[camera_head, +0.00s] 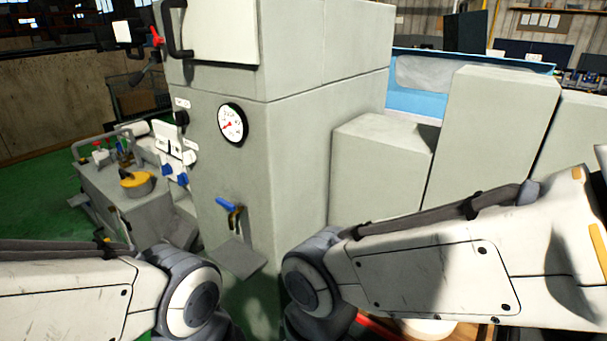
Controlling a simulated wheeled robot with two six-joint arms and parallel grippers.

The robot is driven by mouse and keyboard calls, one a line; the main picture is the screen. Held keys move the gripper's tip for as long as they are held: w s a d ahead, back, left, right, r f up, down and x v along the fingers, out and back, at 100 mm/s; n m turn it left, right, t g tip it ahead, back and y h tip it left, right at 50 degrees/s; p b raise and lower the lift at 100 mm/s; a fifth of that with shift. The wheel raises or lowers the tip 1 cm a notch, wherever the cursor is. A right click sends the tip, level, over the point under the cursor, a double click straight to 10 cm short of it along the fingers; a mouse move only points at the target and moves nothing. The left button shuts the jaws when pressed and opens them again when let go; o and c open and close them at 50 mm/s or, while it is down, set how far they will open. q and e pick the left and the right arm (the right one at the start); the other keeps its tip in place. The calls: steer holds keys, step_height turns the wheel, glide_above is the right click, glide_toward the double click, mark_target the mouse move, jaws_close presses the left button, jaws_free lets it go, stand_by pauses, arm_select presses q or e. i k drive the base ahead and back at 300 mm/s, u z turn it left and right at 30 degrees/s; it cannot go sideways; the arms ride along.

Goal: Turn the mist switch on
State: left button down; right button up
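The grey grinder cabinet (290,150) stands in front of me. A small black switch or knob (181,118) sits on its left side, under a white label (182,104) too small to read. I cannot tell for sure whether it is the mist switch, or its position. Blue knobs (182,179) sit lower on a white plate at the left edge. My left arm comes in from the left and my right arm from the right, both low in the picture. Neither gripper shows; both are hidden or out of frame.
A round dial gauge (232,123) and a blue-handled valve (228,204) are on the cabinet front, above a small grey ledge (236,258). Grey blocks (380,165) fill the right. Green floor shows at far left.

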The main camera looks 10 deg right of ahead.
mark_target(181, 116)
steer(key=k, duration=0.6)
steer(key=u, duration=0.35)
steer(key=i, duration=0.95)
steer(key=u, duration=0.5)
